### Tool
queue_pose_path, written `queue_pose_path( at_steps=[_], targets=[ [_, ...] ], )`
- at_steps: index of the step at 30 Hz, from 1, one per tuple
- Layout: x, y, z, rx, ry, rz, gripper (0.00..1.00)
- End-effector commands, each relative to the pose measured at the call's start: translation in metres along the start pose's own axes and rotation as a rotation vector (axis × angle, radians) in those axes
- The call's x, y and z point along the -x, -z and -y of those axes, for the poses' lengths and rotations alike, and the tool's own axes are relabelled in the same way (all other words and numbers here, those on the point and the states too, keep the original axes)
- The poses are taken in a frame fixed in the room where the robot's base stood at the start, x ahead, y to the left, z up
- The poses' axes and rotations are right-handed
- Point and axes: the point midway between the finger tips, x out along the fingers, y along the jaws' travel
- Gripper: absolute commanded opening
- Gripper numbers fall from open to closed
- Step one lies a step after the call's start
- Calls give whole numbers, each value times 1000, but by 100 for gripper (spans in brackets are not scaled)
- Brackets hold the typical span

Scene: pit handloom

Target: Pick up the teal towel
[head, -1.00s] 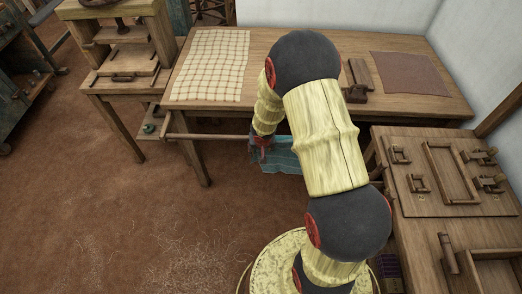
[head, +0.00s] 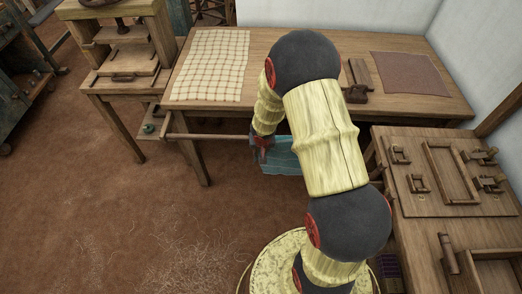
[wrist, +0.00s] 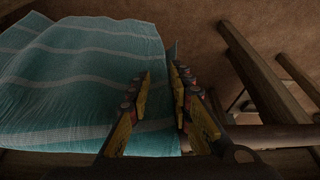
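The teal towel (wrist: 80,75) with pale stripes fills the left of the wrist view. In the head view its lower part (head: 283,158) hangs below the front of the table, partly hidden by my arm. My gripper (wrist: 160,75) is at the towel's right edge, with a finger on each side and teal cloth showing in the gap. The fingers stand apart, and I see no firm grip on the cloth. In the head view my gripper (head: 262,146) is small, in front of the table edge.
A wooden rail (head: 210,136) runs along the table front (head: 300,55). A checked cloth (head: 212,65) and a brown cloth (head: 410,73) lie on the table. A side bench (head: 490,212) with wooden fittings stands at right. The floor at left is open.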

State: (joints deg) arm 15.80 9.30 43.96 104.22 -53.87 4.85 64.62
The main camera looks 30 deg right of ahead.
Motion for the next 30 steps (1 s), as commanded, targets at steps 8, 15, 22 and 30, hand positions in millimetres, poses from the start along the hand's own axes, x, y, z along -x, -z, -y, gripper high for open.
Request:
queue_pose_path(
  at_steps=[8,15,22,30],
  targets=[
    [0,1,0,-1,-1,-1,11],
    [0,1,-1,-2,-1,-2,4],
    [1,2,-1,-2,-1,-2,0],
    [1,3,-1,-3,-1,-4,0]
  ],
)
